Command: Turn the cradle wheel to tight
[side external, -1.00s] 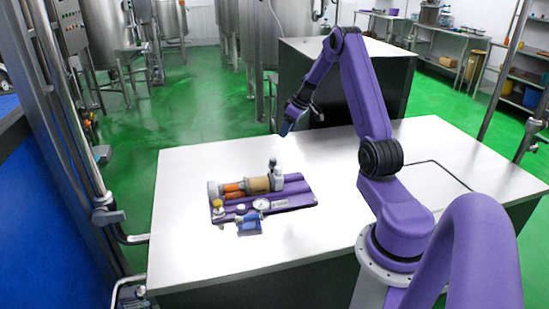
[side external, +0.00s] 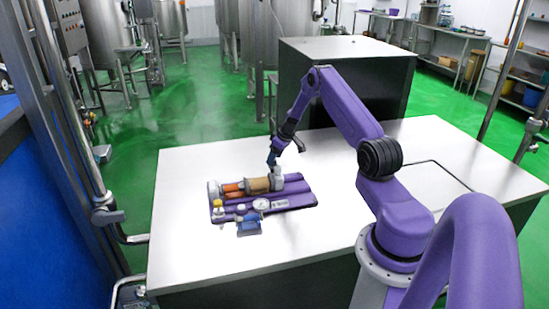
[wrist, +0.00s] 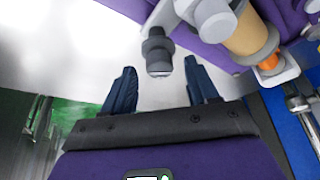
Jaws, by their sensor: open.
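The cradle (side external: 298,190) is a purple base on the white table, holding a tan cylinder (side external: 257,185) with orange parts at its left. A grey end block (side external: 279,173) stands at the cylinder's right end. In the wrist view, a dark ribbed knob with a grey tip (wrist: 157,48), which looks like the cradle wheel, sticks out from the grey block. My gripper (side external: 272,160) is above the block; its fingers hide the knob in the side view. In the wrist view my gripper (wrist: 160,66) is open, with a dark blue finger on each side of the knob's tip and visible gaps.
A round white gauge (side external: 261,204), a blue part (side external: 248,222) and a yellow-capped part (side external: 217,205) sit along the cradle's front. The white table (side external: 190,265) is clear around the cradle. A large dark cabinet (side external: 340,80) stands behind the table.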

